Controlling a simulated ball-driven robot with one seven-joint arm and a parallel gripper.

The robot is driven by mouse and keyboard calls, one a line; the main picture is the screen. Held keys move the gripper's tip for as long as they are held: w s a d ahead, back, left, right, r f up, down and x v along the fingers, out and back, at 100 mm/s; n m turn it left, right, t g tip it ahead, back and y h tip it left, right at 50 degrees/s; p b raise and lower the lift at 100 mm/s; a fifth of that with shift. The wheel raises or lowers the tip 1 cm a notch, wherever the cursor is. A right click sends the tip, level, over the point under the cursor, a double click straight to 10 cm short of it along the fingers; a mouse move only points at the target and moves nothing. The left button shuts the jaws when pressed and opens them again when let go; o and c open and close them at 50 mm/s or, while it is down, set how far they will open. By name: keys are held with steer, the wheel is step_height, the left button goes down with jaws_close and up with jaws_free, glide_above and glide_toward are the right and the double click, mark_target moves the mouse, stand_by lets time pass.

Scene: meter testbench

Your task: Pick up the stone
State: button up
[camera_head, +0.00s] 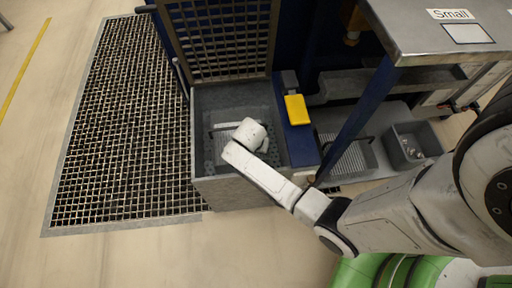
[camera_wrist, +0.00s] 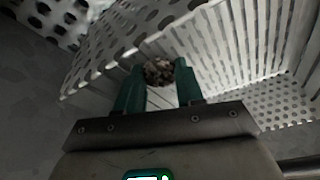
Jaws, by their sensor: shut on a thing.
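The stone (camera_wrist: 158,73) is a small, rough, speckled brown-grey lump between the fingertips in the wrist view. My gripper (camera_wrist: 160,80) has two dark green fingers and is shut on the stone. Behind the stone is the slotted and perforated metal of a basket (camera_wrist: 205,55). In the head view my arm reaches down into an open grey bin, and the fingers and the stone are hidden there behind the wrist. I cannot tell whether the stone touches the basket.
The grey bin (camera_head: 240,192) has high walls around my wrist. A barred lid (camera_head: 222,40) stands raised behind it. A yellow block (camera_head: 297,109) sits at its right. Further right are a blue post (camera_head: 355,120) and a small grey bin (camera_head: 433,137). A floor grating (camera_head: 120,130) lies left.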

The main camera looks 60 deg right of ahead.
step_height(320, 180, up, 17)
steer(key=p, duration=0.6)
